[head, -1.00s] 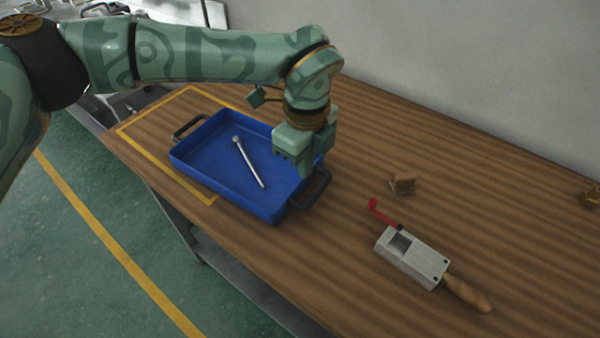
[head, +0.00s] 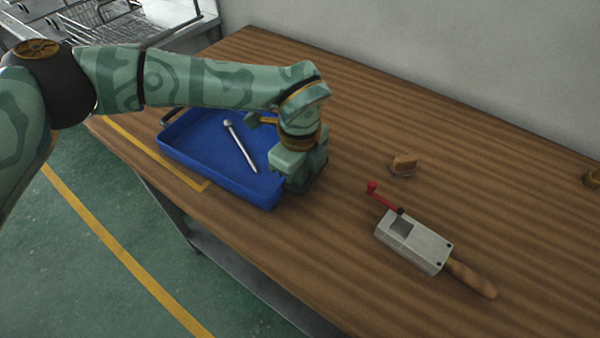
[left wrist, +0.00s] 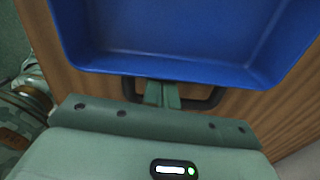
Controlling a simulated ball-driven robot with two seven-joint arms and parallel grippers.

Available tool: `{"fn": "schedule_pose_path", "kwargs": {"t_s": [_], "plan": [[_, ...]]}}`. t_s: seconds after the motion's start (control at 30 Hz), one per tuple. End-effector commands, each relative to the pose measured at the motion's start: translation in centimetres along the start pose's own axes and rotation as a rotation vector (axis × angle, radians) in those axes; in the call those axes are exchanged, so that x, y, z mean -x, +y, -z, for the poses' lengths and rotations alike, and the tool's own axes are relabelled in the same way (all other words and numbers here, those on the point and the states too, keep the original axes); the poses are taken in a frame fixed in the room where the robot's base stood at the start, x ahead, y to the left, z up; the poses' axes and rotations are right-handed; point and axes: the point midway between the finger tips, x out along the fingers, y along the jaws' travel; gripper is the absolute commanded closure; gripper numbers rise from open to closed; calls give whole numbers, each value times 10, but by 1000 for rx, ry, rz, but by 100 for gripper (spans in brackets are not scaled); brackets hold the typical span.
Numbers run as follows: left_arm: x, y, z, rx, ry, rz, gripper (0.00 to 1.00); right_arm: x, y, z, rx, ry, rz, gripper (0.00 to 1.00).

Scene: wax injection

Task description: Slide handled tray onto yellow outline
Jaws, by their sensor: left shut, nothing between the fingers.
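The blue handled tray (head: 222,180) lies on the wooden table with a silver rod (head: 240,147) in it. Its far-left dark handle (head: 172,117) shows; the right handle is hidden behind my gripper in the head view. The yellow outline (head: 193,181) shows along the table's front, left of the tray. The tray's right part lies beyond the outline's right corner. My left gripper (head: 301,184) is shut and low at the tray's right end. In the left wrist view its fingers (left wrist: 162,93) are between the tray wall (left wrist: 160,66) and the dark handle (left wrist: 207,102). My right gripper is not in view.
A grey metal block with a red lever and wooden handle (head: 415,243) lies right of the tray. A wire rack (head: 105,25) stands beyond the table's left end. The table behind the tray is clear.

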Motion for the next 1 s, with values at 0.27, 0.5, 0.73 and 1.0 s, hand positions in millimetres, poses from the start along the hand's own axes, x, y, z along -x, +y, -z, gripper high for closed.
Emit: {"fn": "schedule_pose_path", "kwargs": {"t_s": [0.27, 0.5, 0.73, 1.0], "plan": [[5, 0, -61, 10, -2, 1, 100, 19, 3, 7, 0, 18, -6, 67], [2, 0, -133, 9, -2, 1, 100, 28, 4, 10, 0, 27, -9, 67], [-1, 0, -182, 4, 0, -1, 100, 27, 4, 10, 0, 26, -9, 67], [0, 1, -192, 1, 0, 0, 100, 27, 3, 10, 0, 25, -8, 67]]}}
